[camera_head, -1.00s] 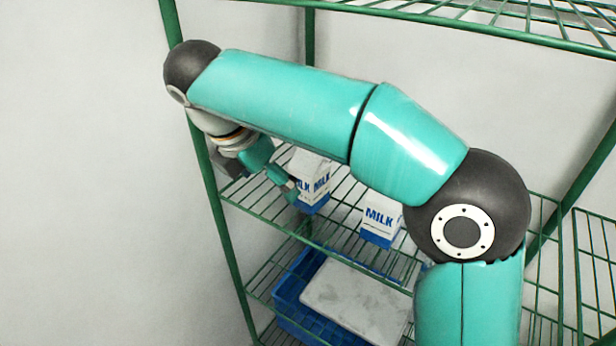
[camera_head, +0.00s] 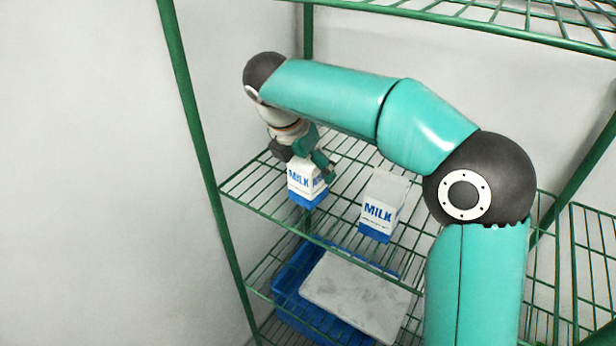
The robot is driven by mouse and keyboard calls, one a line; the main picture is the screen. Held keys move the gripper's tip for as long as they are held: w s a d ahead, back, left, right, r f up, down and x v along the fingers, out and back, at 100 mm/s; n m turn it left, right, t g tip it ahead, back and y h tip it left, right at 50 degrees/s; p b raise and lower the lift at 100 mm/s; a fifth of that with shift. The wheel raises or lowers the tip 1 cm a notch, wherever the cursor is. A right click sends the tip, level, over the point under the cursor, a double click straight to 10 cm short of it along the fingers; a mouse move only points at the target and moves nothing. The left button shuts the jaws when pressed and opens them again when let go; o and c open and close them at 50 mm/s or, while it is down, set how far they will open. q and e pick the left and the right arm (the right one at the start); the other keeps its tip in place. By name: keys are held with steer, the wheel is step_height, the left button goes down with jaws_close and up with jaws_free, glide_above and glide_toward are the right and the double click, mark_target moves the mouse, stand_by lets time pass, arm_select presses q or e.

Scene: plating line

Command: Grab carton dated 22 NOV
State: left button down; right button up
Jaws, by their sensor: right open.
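Two white and blue milk cartons stand on the green wire shelf. The left milk carton (camera_head: 304,186) is under my right gripper (camera_head: 304,160), with its top partly hidden by the fingers. The right milk carton (camera_head: 379,210) stands apart from it, nearer the middle of the shelf. My right gripper is open and points down at the left carton, a finger showing on its right side. I cannot tell whether the fingers touch it. No date can be read on either carton. My left gripper is not in view.
The wire shelf (camera_head: 257,186) has free room behind and right of the cartons. A blue crate (camera_head: 285,290) with a pale slab (camera_head: 355,295) over it is on the level below. Green posts (camera_head: 196,130) and an upper shelf (camera_head: 450,20) frame the space.

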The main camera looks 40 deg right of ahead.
steer(key=shift+f, duration=0.1)
steer(key=c, duration=1.6)
steer(key=shift+d, duration=0.1)
steer(key=shift+c, duration=0.7)
steer(key=shift+r, duration=0.2)
